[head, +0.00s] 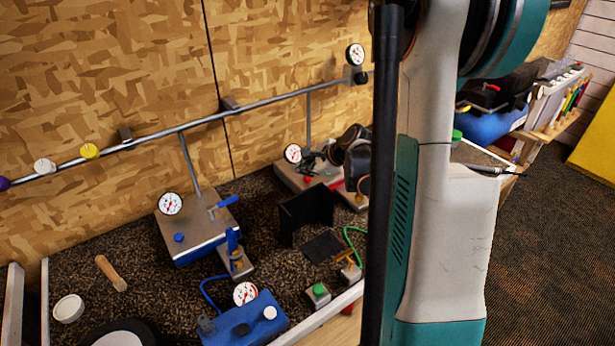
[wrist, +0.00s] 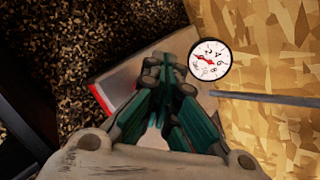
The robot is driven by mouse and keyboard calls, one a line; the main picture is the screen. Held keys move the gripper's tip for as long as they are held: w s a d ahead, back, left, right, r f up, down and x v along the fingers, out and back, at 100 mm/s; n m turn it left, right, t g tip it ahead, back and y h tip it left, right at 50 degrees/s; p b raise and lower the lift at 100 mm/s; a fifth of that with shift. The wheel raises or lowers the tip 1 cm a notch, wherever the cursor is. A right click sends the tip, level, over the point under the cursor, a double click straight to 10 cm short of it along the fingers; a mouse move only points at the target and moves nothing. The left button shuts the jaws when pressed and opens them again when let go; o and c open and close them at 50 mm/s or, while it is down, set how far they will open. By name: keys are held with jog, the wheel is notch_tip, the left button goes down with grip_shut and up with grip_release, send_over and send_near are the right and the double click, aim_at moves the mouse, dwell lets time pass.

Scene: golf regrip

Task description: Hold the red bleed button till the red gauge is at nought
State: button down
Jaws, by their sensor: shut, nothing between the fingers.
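The red-edged station is a grey plate (head: 288,175) at the back of the bench, with a red front edge in the wrist view (wrist: 108,97). Its round white gauge (head: 293,153) stands at the plate's back and also shows in the wrist view (wrist: 210,60). The needle is red, but its exact reading is too small to tell. A small red spot (head: 307,179), likely the bleed button, shows just by my gripper (head: 316,168). In the wrist view my gripper (wrist: 165,66) is shut and empty over the plate, hiding the button there. Contact cannot be told.
A blue-edged station (head: 192,250) with its own gauge (head: 170,204) stands to the left. A black stand (head: 305,212) and green button box (head: 318,293) are in front. A metal pipe (head: 260,102) runs along the wall; a thin post rises near the red station.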

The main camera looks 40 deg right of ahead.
aim_at(306, 179)
jog(key=shift+r, duration=0.5)
jog(key=shift+r+p, duration=1.9)
jog(key=shift+r, duration=0.6)
